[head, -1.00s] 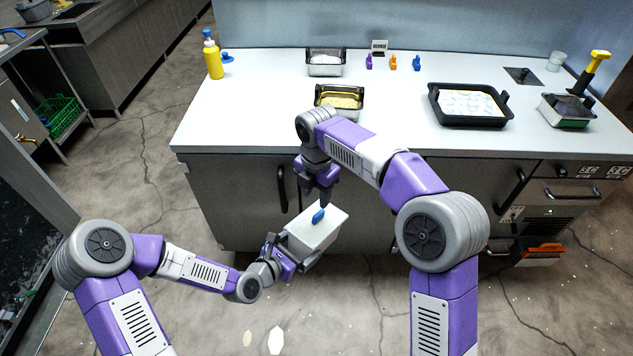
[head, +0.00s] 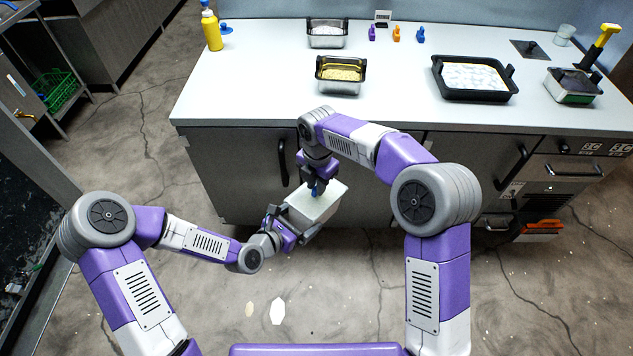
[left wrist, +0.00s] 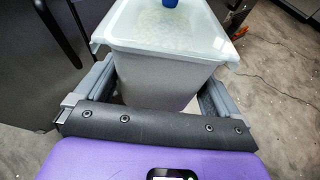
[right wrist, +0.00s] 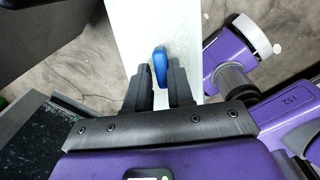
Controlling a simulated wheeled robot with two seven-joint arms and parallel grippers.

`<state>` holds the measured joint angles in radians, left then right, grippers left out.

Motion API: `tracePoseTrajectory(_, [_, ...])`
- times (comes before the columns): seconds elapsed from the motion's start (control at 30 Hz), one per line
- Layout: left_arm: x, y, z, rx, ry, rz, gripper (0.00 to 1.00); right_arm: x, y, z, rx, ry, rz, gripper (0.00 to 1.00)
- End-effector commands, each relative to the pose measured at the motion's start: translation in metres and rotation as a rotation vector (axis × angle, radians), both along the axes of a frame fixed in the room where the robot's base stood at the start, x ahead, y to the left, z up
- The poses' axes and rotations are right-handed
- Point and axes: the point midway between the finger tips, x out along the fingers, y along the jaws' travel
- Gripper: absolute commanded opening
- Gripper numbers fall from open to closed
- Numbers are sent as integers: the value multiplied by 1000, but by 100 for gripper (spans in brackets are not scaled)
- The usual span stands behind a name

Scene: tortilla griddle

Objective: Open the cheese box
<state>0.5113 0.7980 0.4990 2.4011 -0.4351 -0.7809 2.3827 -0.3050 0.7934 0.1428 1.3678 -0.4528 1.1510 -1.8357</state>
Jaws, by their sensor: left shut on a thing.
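The cheese box (head: 318,208) is a pale, whitish box with a flat lid, held in the air in front of the counter. My left gripper (head: 284,236) is shut on its body; in the left wrist view its fingers lie on both sides of the box (left wrist: 155,72). The lid (right wrist: 133,22) is on the box and carries a blue handle (right wrist: 160,66). My right gripper (right wrist: 161,88) is open above the lid, one finger on each side of the handle, with gaps visible. In the head view the right gripper (head: 316,184) mostly hides the handle.
The white counter (head: 250,90) stands behind the box. On it are a bin of white food (head: 327,32), a bin of yellow food (head: 340,75), a black tray (head: 474,78) and a yellow bottle (head: 211,28). The floor (head: 350,290) below the box is clear apart from small pale scraps.

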Motion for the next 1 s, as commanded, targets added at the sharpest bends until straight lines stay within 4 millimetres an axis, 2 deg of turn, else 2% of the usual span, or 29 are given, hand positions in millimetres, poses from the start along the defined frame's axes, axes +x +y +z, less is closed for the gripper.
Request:
tracePoseTrajectory(0.03, [-1, -2, 1, -1, -3, -5, 15, 0, 1, 1, 2, -1, 1, 12])
tracePoseTrajectory(0.1, [-1, -2, 1, -1, -3, -5, 15, 0, 1, 1, 2, -1, 1, 1])
tracePoseTrajectory(0.13, [-1, -2, 1, -1, -3, -5, 15, 0, 1, 1, 2, -1, 1, 0])
tracePoseTrajectory(0.7, [0, -1, 1, -1, -3, -4, 15, 0, 1, 1, 2, -1, 1, 0])
tracePoseTrajectory(1.0, [0, -1, 1, -1, -3, -4, 15, 1, 0, 9, 2, -2, 0, 0])
